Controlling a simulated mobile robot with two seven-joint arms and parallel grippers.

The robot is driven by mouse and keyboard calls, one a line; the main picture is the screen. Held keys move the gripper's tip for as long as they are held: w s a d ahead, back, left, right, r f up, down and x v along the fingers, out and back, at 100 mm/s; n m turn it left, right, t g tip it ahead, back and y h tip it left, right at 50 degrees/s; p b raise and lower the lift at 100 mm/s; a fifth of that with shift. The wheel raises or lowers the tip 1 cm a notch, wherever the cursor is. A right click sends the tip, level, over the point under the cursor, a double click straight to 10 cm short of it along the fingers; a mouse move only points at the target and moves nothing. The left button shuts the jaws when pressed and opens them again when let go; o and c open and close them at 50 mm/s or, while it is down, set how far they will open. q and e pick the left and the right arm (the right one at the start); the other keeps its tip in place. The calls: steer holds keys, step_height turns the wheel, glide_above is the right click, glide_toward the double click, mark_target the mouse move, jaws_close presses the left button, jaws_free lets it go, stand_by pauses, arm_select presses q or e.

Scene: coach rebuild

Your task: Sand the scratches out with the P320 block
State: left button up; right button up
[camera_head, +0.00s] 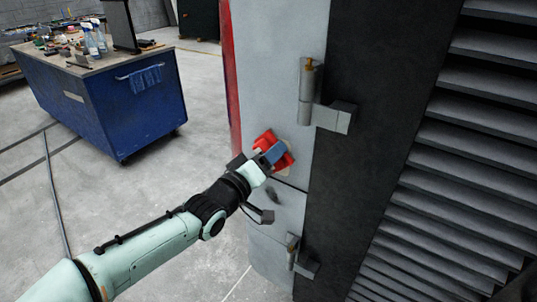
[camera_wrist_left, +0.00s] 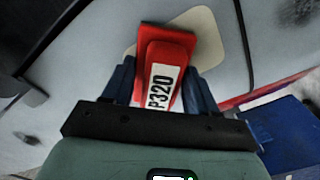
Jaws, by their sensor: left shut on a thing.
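My left gripper (camera_head: 273,154) is shut on the red P320 block (camera_head: 266,139), in front of the pale grey door panel (camera_head: 279,70). In the left wrist view the block (camera_wrist_left: 168,45) sits between the blue fingers, its white "P320" label facing the camera. A beige patch (camera_wrist_left: 205,35) on the panel shows behind and around the block. The block is at or very near this patch; I cannot tell whether it touches. A dark scuffed mark (camera_head: 272,194) lies on the panel below the gripper; a dark mark (camera_wrist_left: 298,11) also shows in the wrist view. My right gripper is not in view.
Hinges stick out from the panel's right side, one above (camera_head: 310,92) and one below (camera_head: 293,252). A dark strip and louvred slats (camera_head: 470,145) fill the right. A blue workbench (camera_head: 130,108) with bottles and tools stands back left. The floor between is clear.

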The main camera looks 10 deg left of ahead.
arm_select(q)
steer(key=shift+f+b, duration=3.05)
steer(key=shift+f, duration=0.8)
steer(key=shift+r, duration=0.1)
steer(key=v, duration=0.6)
steer(key=shift+s+r, duration=0.1)
steer(key=shift+p+v, duration=0.45)
steer(key=shift+v, duration=1)
